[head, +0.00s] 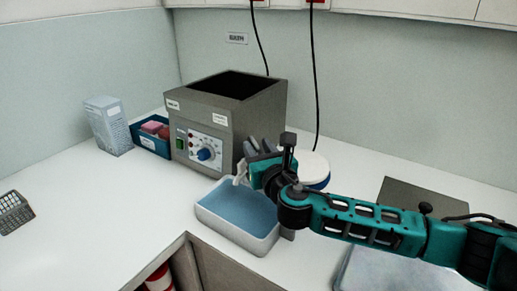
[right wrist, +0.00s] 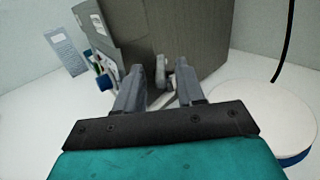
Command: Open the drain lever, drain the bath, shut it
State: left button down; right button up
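The bath (head: 205,125) is a grey metal box with a dark open top, a blue knob and switches on its front. It also fills the upper middle of the right wrist view (right wrist: 185,30). My right gripper (head: 250,160) is at the bath's lower right front corner, with its fingers apart. In the right wrist view a small pale grey piece (right wrist: 161,72), perhaps the drain lever, shows between the fingertips; I cannot tell whether they touch it. A white tray (head: 262,245), blue inside, stands below the gripper. The bath's inside is dark. My left gripper is out of view.
A blue box with pink items (head: 152,137) and a pale carton (head: 108,125) stand left of the bath. A round white-topped, blue-sided thing (head: 315,168) is behind my right arm. A dark wire basket (head: 14,211) lies far left. The left counter is mostly clear.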

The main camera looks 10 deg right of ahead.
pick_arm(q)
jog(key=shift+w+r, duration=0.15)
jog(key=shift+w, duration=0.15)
pick_arm(e)
jog(key=shift+w, duration=0.15)
jog(key=shift+c, duration=0.2)
jog(key=c, duration=0.6)
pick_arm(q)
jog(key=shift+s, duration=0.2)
pick_arm(e)
grip_shut()
